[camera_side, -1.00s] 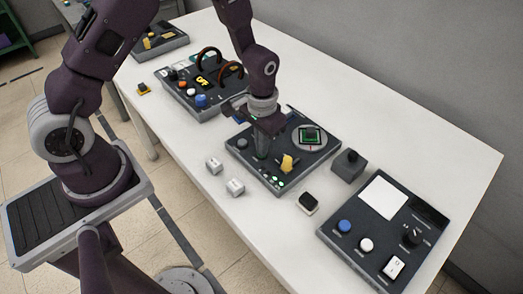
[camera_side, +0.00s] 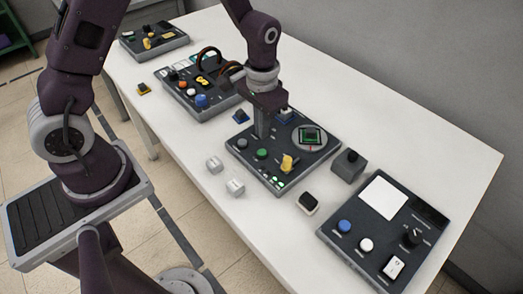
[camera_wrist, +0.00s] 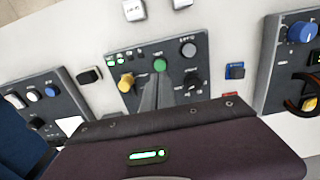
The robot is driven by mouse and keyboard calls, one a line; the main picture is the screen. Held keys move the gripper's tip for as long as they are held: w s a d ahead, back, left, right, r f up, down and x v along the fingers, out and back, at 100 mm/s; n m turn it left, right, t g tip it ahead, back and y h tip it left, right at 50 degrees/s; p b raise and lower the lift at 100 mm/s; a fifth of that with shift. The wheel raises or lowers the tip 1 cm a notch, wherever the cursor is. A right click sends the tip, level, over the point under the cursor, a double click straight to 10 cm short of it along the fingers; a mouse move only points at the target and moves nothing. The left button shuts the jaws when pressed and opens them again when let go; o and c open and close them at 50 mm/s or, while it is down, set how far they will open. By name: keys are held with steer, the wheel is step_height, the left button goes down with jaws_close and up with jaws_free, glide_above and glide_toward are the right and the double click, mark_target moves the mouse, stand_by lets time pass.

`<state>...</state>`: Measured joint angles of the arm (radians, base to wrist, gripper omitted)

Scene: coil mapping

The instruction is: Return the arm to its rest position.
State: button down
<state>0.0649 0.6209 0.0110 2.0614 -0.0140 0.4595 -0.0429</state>
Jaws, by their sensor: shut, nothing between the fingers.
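My gripper (camera_side: 262,132) is shut and empty, pointing down above the back-left part of the middle dark panel (camera_side: 262,177). In the wrist view its fingers (camera_wrist: 165,82) lie together in front of the same panel. The gripper hides a small part of the panel.
A panel with a white pad (camera_side: 382,197) stands at right. Another panel with dark cable loops (camera_side: 200,88) stands behind-left. Two white blocks (camera_side: 214,165) (camera_side: 236,187), a black-topped switch (camera_side: 308,203) and a grey box (camera_side: 348,166) sit around the middle panel.

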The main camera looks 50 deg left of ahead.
step_height(320, 180, up, 10)
steer(key=s+t, duration=0.2)
steer(key=s+a+r+t, duration=0.1)
steer(key=s+r, duration=0.5)
steer(key=s, duration=0.3)
steer(key=s+a+r+t, duration=0.1)
steer(key=s+r+t, duration=0.1)
steer(key=s+r, duration=0.4)
steer(key=s, duration=0.3)
steer(key=shift+r+t, duration=0.15)
steer(key=shift+t, duration=0.15)
